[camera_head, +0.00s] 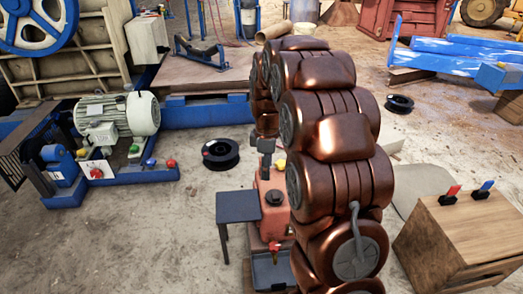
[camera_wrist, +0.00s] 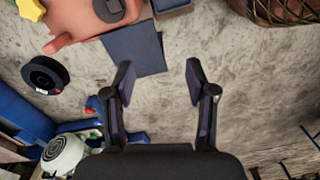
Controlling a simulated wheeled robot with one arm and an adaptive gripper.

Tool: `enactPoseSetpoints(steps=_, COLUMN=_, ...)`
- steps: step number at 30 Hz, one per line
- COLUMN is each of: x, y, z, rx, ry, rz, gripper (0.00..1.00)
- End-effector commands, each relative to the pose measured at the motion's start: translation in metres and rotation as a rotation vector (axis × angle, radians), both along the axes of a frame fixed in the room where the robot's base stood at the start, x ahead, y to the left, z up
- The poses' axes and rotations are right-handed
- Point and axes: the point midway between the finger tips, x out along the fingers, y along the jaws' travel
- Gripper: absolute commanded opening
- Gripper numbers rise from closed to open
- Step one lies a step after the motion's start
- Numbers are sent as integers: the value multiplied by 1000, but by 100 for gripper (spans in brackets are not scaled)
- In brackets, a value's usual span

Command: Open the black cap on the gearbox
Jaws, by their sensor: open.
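The gearbox (camera_head: 270,213) is an orange-red box standing on the floor, partly hidden behind my arm in the head view. Its round black cap (camera_head: 275,198) is on its top. In the wrist view the gearbox (camera_wrist: 78,18) is at the upper left, with the cap (camera_wrist: 110,9) near the top edge. My gripper (camera_wrist: 160,72) is open and empty, its two black fingers spread apart. In the head view my gripper (camera_head: 266,148) hangs above and behind the gearbox, apart from the cap.
A small dark table (camera_head: 238,207) stands left of the gearbox. A yellow knob (camera_head: 279,162) and a red one (camera_head: 274,246) are on the gearbox. A wooden cabinet (camera_head: 470,235) stands at right. A motor (camera_head: 118,117) is at left, a black spool (camera_head: 220,154) on open floor.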

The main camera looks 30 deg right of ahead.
Motion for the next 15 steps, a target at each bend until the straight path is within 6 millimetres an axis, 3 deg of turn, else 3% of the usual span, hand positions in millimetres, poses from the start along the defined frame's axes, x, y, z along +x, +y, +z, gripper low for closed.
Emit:
enactPoseSetpoints(steps=1, x=-3, y=4, z=12, rx=0, ry=0, rz=-10, gripper=56)
enactPoseSetpoints(steps=15, x=-35, y=35, z=71, rx=-1, ry=16, rz=-120, gripper=56)
